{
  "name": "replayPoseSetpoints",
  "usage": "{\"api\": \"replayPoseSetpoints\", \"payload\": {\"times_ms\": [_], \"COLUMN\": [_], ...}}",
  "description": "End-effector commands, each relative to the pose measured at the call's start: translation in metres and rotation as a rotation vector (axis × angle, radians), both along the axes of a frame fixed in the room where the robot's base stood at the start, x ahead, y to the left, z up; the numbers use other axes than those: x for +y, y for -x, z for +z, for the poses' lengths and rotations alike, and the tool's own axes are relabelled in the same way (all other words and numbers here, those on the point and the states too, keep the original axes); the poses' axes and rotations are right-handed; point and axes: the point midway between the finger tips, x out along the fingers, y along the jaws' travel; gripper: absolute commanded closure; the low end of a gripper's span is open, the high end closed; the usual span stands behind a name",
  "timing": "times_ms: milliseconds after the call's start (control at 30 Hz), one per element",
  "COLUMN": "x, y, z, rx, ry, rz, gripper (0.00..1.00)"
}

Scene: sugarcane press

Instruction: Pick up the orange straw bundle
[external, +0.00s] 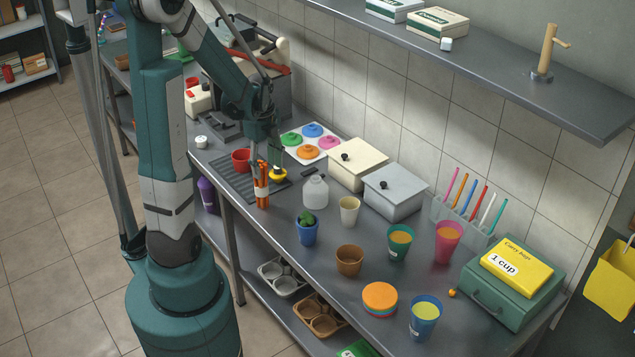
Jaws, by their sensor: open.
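The orange straw bundle (262,196), with a pale band around it, stands upright near the front edge of the counter, by the dark ribbed mat (238,180). My gripper (267,172) points down over the bundle with its fingers open. One finger is at the left of the bundle's top and the other is to its right, in front of a yellow item. I cannot tell whether either finger touches the bundle. My fingers partly hide its top.
A red cup (241,160) stands left of the bundle and a yellow item (278,175) right of it. A clear jug (315,191), a blue cup with a plant (307,233) and several cups stand farther right. A shelf (510,55) overhangs the counter's back.

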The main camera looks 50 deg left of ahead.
Motion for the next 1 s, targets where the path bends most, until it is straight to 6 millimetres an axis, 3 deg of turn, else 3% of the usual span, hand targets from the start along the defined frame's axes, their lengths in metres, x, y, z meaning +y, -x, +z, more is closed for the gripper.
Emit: {"api": "replayPoseSetpoints", "payload": {"times_ms": [300,767,1000], "x": [0.017,0.018,0.018], "y": [0.007,0.008,0.007], "z": [-0.013,-0.016,-0.028], "rx": [0.030,0.031,0.031], "ry": [0.018,0.019,0.019], "rz": [-0.078,-0.083,-0.083], "gripper": [0.53,0.53,0.53]}}
